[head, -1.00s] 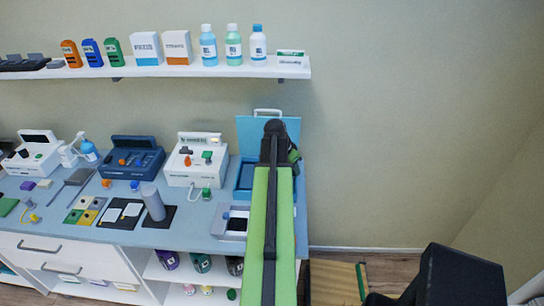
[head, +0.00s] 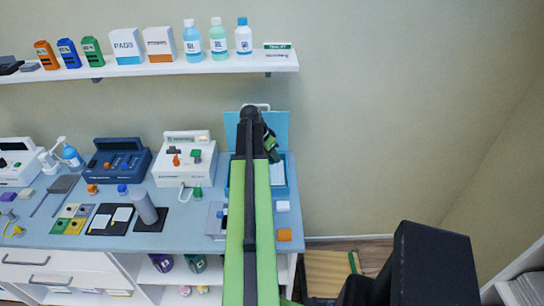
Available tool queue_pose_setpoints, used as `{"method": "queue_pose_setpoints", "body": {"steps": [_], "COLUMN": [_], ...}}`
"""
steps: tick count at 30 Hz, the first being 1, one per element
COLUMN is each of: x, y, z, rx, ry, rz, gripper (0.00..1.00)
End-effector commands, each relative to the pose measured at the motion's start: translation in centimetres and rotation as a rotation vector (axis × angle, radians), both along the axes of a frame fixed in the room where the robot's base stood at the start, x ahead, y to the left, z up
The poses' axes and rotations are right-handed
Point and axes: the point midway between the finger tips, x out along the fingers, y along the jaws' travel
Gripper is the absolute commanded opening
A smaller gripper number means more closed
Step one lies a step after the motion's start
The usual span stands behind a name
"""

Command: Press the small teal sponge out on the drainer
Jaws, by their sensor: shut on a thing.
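My green and black arm reaches up over the right end of the blue worktop in the head view. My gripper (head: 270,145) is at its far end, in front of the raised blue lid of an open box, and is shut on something. The held thing is mostly hidden behind the arm; I take it to be the small teal sponge, which I see nowhere else. The blue box (head: 290,180) stands below the gripper with a pale ribbed insert (head: 278,172), which looks like the drainer. The arm covers its left part.
A white cube (head: 283,206) and an orange block (head: 284,234) lie near the worktop's right edge. A grey tray (head: 214,222) is left of my arm. A white device (head: 184,160) and a grey cylinder (head: 145,207) stand further left. A bottle shelf (head: 150,69) hangs above.

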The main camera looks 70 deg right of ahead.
Motion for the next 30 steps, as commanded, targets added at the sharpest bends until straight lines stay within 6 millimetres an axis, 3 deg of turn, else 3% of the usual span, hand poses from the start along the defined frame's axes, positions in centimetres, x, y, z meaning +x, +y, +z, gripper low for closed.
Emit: {"method": "queue_pose_setpoints", "body": {"steps": [13,30], "x": [-0.2,-0.3], "y": [-0.1,-0.1], "z": [-5.4,-5.5], "rx": [0.0,0.0], "ry": [0.0,0.0], "rz": [-0.002,-0.003], "gripper": [0.03,0.03]}}
